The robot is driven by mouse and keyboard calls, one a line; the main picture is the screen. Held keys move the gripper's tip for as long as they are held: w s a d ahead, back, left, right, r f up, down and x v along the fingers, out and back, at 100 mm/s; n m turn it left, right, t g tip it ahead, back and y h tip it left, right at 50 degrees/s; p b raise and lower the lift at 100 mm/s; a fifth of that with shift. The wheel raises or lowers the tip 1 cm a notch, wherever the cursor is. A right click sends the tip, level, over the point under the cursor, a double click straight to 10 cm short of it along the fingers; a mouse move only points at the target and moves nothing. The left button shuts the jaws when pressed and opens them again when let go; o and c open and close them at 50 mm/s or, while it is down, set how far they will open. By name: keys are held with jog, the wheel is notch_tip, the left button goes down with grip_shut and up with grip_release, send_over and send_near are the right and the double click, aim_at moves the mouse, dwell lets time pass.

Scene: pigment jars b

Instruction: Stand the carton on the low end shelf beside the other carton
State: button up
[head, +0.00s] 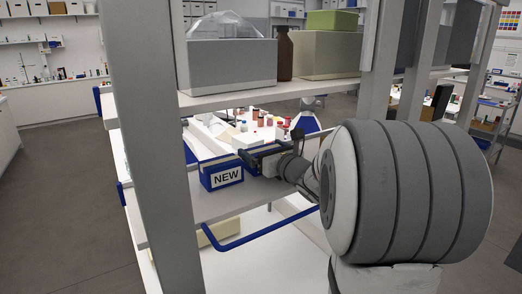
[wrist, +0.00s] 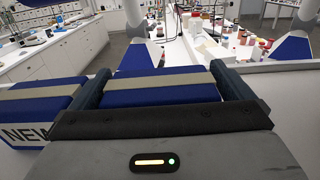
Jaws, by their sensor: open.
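A blue carton with a white NEW label (head: 222,177) stands on the low shelf (head: 232,202) in the head view. In the wrist view this labelled carton (wrist: 35,105) is at the left, with a beige band across its top. A second blue carton with a beige band (wrist: 155,88) is beside it on the right, between my fingers, its top about level with the other. My gripper (wrist: 160,70) is open around this second carton, one finger on each side. In the head view my gripper (head: 256,158) reaches in from the right. The second carton's base is hidden.
An upper shelf (head: 290,91) above holds a grey box (head: 232,64), a brown bottle (head: 284,54) and a beige box (head: 326,54). A pale upright (head: 155,150) stands at the left. A cluttered white bench (wrist: 232,48) lies beyond.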

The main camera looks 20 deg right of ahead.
jog(key=s, duration=0.3)
jog(key=s+d+b, duration=0.1)
jog(key=s, duration=0.3)
jog(key=s+d+b, duration=0.1)
jog(key=s, duration=0.2)
jog(key=shift+s, duration=0.3)
jog(key=shift+s, duration=0.1)
